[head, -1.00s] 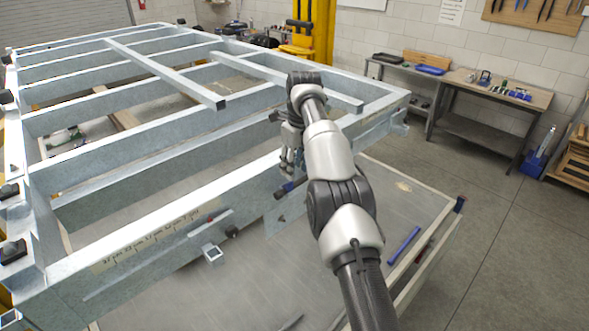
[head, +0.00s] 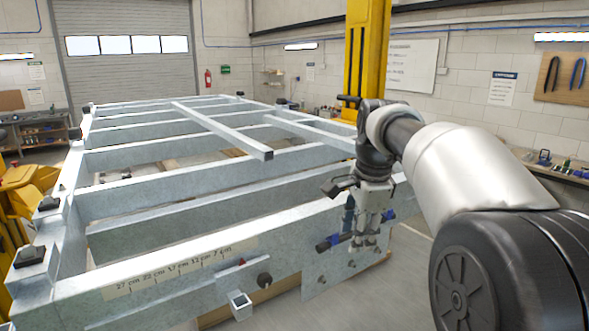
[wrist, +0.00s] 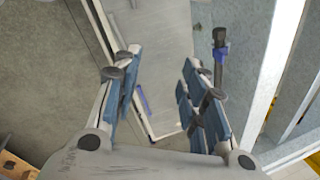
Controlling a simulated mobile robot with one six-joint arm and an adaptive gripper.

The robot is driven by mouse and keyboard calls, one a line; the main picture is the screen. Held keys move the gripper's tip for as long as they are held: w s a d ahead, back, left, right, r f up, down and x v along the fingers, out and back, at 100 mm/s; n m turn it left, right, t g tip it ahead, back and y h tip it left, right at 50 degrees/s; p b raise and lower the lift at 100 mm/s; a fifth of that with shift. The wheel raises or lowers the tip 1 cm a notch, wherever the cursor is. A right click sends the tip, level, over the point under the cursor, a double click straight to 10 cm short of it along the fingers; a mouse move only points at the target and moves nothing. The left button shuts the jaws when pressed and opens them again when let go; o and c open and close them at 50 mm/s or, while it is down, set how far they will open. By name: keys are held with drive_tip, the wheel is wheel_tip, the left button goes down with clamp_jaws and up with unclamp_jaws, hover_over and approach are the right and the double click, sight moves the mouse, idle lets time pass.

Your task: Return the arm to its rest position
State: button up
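My gripper (head: 366,243) hangs fingers-down in front of the near right part of the galvanised trailer frame (head: 200,254) in the head view. In the wrist view the two blue-padded fingers of my gripper (wrist: 160,88) stand wide apart with nothing between them. My arm reaches in from the right, and its elbow is large and close to the head camera. A black and blue clamp-like part (head: 335,241) is at the frame's plate, beside or behind the fingers. It also shows upright beyond the right finger in the wrist view (wrist: 219,50).
A yellow post (head: 368,50) rises behind the frame. A bench (head: 560,172) stands at the right wall. Floor is open right of the frame.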

drive_tip(key=s+f+n+t+b, duration=0.1)
drive_tip(key=s+f+n+b, duration=0.7)
drive_tip(key=s+f, duration=0.5)
drive_tip(key=s+f+n+b, duration=0.8)
drive_tip(key=s+f, duration=0.6)
drive_tip(key=s, duration=0.6)
drive_tip(key=shift+d+f+t, duration=0.2)
drive_tip(key=shift+d+t, duration=0.15)
drive_tip(key=shift+t, duration=0.05)
